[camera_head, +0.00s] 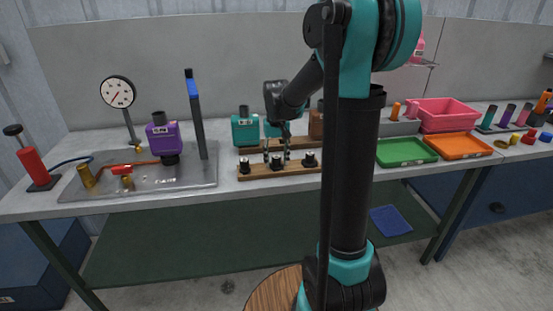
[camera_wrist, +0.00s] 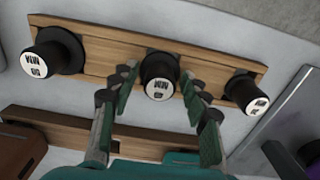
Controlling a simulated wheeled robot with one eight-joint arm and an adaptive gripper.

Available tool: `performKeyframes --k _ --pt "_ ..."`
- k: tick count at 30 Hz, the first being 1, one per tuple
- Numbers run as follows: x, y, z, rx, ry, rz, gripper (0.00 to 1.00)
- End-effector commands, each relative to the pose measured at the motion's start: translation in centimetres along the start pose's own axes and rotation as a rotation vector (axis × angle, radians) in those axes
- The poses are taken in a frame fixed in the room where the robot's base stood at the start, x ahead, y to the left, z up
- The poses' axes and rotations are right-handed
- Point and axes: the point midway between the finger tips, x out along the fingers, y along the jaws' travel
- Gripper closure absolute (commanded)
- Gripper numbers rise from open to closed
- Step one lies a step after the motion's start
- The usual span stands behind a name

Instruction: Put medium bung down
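The medium bung (camera_wrist: 158,72), black with a white labelled end, sits in the middle of the wooden rack (camera_wrist: 108,45) in the wrist view, between a larger and a smaller bung. It also shows in the middle of the rack's front row in the head view (camera_head: 276,163). My gripper (camera_wrist: 160,84) points down at the rack, with one green-padded finger on each side of the medium bung. The fingers are spread, and a small gap shows between each fingertip and the bung. The head view shows my gripper (camera_head: 277,152) just above this bung.
A second wooden rack (camera_wrist: 80,130) with mufflers stands behind. A metal fixture plate (camera_head: 150,180) with a purple muffler (camera_head: 163,138) lies left; green (camera_head: 405,152) and orange trays (camera_head: 458,146) lie right.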

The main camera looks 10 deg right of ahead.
Motion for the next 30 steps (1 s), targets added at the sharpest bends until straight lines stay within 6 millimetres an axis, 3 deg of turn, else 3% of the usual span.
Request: performKeyframes --k 8,13,30 --pt "-0.1 0.0 0.0 0.000 0.000 0.000 0.51" --pt "-1.2 0.0 0.0 0.000 0.000 0.000 0.51" --pt "-11.5 0.0 0.0 0.000 0.000 0.000 0.51"
